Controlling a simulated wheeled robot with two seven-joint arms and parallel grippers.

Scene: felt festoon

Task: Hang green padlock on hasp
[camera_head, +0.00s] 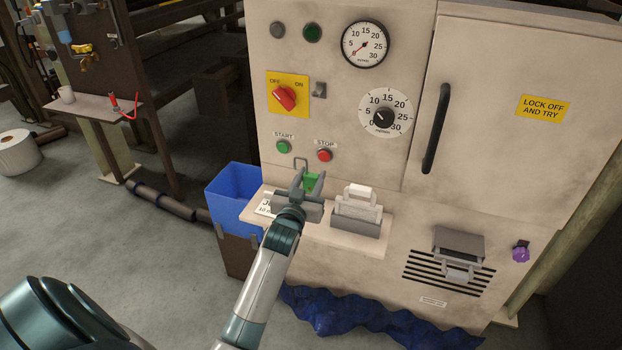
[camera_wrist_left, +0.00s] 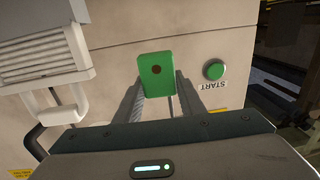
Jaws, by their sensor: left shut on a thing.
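My left gripper (camera_head: 309,185) is shut on the green padlock (camera_head: 312,181) above the small shelf on the cabinet front. The padlock's grey shackle stands up above its body in the head view. In the left wrist view the green padlock (camera_wrist_left: 157,74) sits between the two fingers of my left gripper (camera_wrist_left: 160,95). The hasp looks to be the small grey fitting (camera_head: 320,90) beside the red switch (camera_head: 285,97) on its yellow plate, up and slightly right of the padlock. The padlock is apart from it. My right gripper is not in view.
Green START (camera_head: 284,146) and red STOP (camera_head: 324,155) buttons are just above the padlock. A blue bin (camera_head: 232,188) stands left. A black door handle (camera_head: 436,130) sticks out at right.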

